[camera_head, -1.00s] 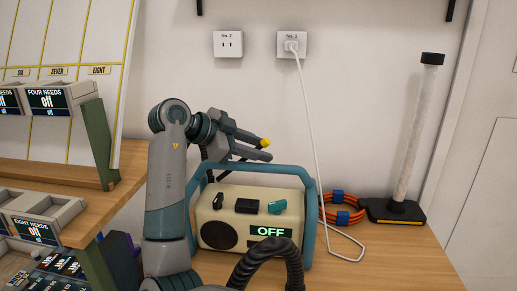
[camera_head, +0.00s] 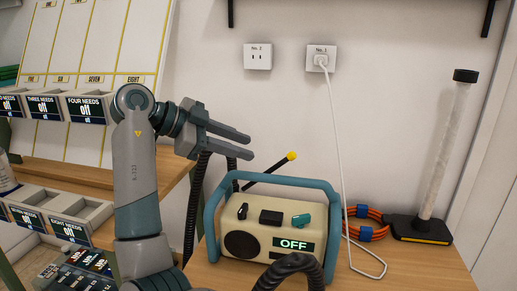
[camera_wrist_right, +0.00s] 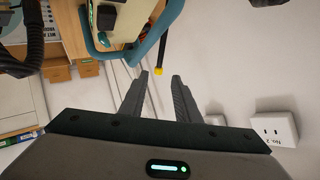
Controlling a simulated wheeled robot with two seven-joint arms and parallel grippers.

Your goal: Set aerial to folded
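The aerial (camera_head: 266,172) is a thin black rod with a yellow tip (camera_head: 292,156). It slants up to the right above the cream radio (camera_head: 229,222) with a blue-green frame. The radio's display reads OFF. My right gripper (camera_head: 251,147) is open and empty, left of the yellow tip and apart from it. In the right wrist view, the yellow tip (camera_wrist_right: 158,71) shows just beyond the gap between the open fingers (camera_wrist_right: 160,76). My left gripper is not in view.
A white cord runs from outlet No. 1 (camera_head: 321,57) down behind the radio. An orange cable coil (camera_head: 366,233) and an upright pole on a black base (camera_head: 420,230) stand at right. Shelves with labelled bins (camera_head: 87,106) are at left. A black hose (camera_head: 290,264) crosses in front.

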